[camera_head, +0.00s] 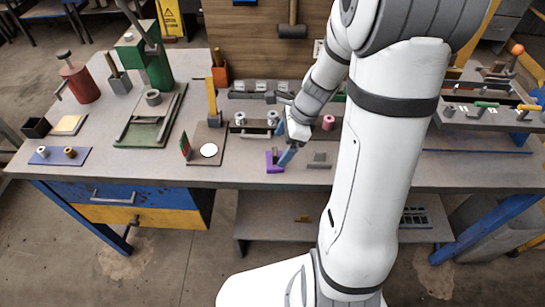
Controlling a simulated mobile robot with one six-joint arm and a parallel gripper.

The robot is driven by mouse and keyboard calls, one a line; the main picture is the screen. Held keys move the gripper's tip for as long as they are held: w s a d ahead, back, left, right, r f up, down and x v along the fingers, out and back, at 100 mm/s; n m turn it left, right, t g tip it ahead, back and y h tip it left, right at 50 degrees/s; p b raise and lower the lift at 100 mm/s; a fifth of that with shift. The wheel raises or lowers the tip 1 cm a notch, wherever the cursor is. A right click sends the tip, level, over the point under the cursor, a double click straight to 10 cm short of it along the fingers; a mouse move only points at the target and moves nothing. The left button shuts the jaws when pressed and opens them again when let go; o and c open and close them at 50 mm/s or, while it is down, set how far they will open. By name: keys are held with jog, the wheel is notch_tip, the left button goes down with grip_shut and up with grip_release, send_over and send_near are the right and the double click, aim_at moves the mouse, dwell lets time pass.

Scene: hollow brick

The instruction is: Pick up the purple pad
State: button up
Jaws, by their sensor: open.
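The purple pad (273,168) lies on the grey workbench near its front edge, left of my forearm. It looks small and dark-centred, and its right part is partly hidden by my gripper. My gripper (287,153), with blue fingers, points down and left at the pad's right side. The fingers are open. The view does not show whether they touch the pad or are just above it.
A grey block (319,160) sits just right of the pad. A brown board with a white disc (208,150) lies to the left. Behind are metal cylinders and a pink roll (328,122).

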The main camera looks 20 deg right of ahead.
aim_at(276, 151)
jog(key=x, duration=0.5)
jog(key=shift+s+a+r, duration=0.15)
jog(key=shift+a, duration=0.2)
jog(key=shift+a+f, duration=0.15)
jog(key=shift+f, duration=0.3)
jog(key=shift+c, duration=0.4)
jog(key=c, duration=1)
notch_tip(276, 151, up, 10)
jog(key=p, duration=0.1)
